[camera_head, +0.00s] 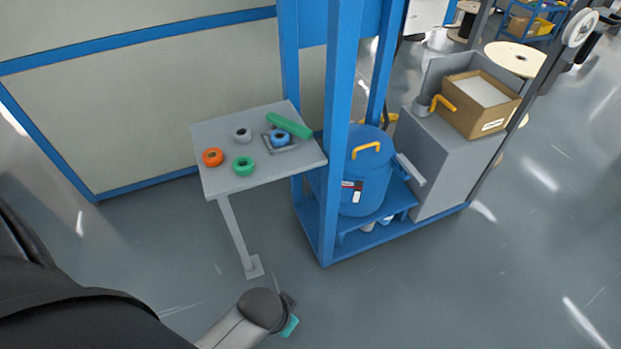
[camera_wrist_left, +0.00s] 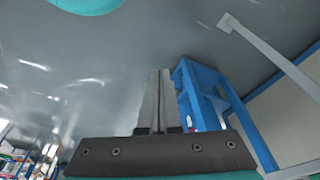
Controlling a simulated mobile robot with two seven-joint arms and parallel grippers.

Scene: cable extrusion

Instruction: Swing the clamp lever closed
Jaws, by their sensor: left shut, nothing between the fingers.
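A blue drum (camera_head: 366,185) with a yellow handle (camera_head: 366,149) on its lid stands on the shelf of a blue frame. A light grey bar (camera_head: 410,170) sticks out at the drum's right side; it may be the clamp lever, but I cannot tell for sure. My left gripper (camera_wrist_left: 160,74) is shut and empty in the left wrist view, with the blue frame (camera_wrist_left: 205,95) beside its fingers. In the head view my left arm reaches in at the bottom, well short of the drum, its fingers not clear there. My right gripper is not in view.
A grey table (camera_head: 222,183) left of the drum carries several coloured rings and a green bar (camera_head: 288,125). A blue post (camera_head: 337,130) stands in front of the drum. A grey cabinet (camera_head: 455,155) with a cardboard box (camera_head: 490,115) stands right. The front floor is clear.

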